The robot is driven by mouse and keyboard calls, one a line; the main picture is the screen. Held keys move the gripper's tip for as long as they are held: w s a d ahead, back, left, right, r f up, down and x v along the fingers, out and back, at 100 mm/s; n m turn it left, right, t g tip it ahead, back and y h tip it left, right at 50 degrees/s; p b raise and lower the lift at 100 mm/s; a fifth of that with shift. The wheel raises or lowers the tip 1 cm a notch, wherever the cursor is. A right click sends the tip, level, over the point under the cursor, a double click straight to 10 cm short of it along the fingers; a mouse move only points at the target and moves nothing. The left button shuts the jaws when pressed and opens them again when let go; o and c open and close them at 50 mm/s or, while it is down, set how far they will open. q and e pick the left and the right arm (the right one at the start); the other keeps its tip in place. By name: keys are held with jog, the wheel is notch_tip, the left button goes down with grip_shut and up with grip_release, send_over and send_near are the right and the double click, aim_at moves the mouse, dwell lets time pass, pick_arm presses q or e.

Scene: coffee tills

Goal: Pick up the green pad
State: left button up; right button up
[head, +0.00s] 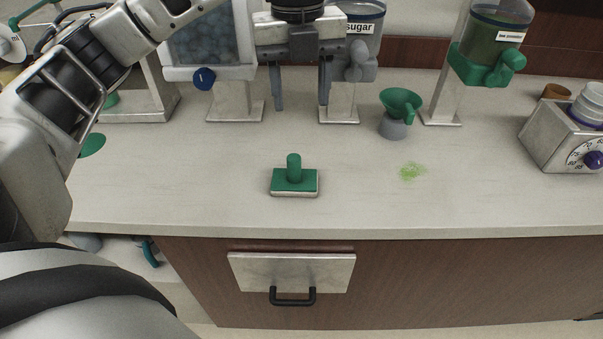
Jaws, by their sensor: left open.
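The green pad (295,182) lies on the counter near its front edge, left of the middle. It is a flat green block on a pale base with an upright round green handle. My left gripper (301,105) is open and empty, with its two fingers pointing down. In the picture it shows above and behind the pad, apart from it. My right gripper is not in view.
The pale counter (220,200) is clear around the pad. A green powder patch (412,171) and a green funnel on a grey cup (398,115) are to the right. Dispensers, including one labelled sugar (360,35), stand behind. A dial device (568,138) is far right.

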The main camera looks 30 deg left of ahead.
pick_arm(q)
jog(key=a, duration=0.1)
send_over(294, 157)
jog(key=shift+y, duration=0.3)
jog(key=f, duration=0.9)
jog(key=shift+s+d, duration=0.2)
jog(key=shift+d, duration=0.1)
jog(key=shift+w+a+f+p, duration=0.1)
jog(key=shift+a+f+p, duration=0.05)
jog(key=shift+f, duration=1.45)
jog(key=shift+w+a+f+p, duration=0.1)
jog(key=shift+a+f+p, duration=0.05)
jog(key=shift+f, duration=1.4)
grip_shut()
